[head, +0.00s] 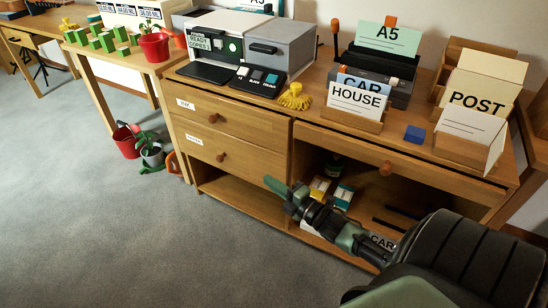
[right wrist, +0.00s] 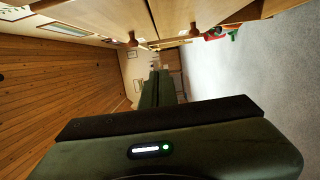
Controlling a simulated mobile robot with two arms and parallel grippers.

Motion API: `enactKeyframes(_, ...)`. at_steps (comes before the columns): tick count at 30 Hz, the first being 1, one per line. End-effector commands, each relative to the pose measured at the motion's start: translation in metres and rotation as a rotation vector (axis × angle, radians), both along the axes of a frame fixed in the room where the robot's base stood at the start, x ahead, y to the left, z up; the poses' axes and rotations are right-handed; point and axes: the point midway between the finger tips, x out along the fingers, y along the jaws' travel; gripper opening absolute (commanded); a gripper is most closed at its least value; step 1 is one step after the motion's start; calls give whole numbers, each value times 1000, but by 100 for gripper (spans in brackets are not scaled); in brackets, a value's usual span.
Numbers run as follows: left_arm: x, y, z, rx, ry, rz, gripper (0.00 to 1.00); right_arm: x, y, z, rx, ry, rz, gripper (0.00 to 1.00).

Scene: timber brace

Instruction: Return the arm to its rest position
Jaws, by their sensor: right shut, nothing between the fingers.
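My right gripper (head: 275,184) is in front of the wooden desk (head: 240,110), near the open lower shelf. Its green fingers are together with nothing between them. In the right wrist view the shut fingers (right wrist: 161,80) point along the desk front, and the drawer fronts (right wrist: 180,18) are beside them. My right arm comes in from the lower right of the head view. My left gripper is not in view.
The drawer knobs (head: 221,157) and (head: 386,168) stick out near my gripper. Boxes (head: 343,195) lie on the open shelf. A letter holder marked HOUSE (head: 355,112), a POST box (head: 472,130) and a printer (head: 215,45) stand on top. The grey floor (head: 130,235) at left is clear.

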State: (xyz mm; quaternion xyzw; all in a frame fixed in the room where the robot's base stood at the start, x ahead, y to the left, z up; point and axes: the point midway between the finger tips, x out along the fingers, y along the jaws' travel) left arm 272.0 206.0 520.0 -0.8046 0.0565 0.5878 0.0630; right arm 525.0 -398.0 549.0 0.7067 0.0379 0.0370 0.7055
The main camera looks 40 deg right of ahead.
Motion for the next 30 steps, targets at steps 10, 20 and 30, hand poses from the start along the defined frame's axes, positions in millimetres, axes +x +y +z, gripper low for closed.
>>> enactKeyframes(10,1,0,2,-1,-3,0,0,-9,0,0,4,2,-1,0)
enactKeyframes(20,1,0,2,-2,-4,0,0,-38,71,-43,415,380,-171,0)
enactKeyframes(30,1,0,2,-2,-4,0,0,-144,151,-56,908,849,-563,0)
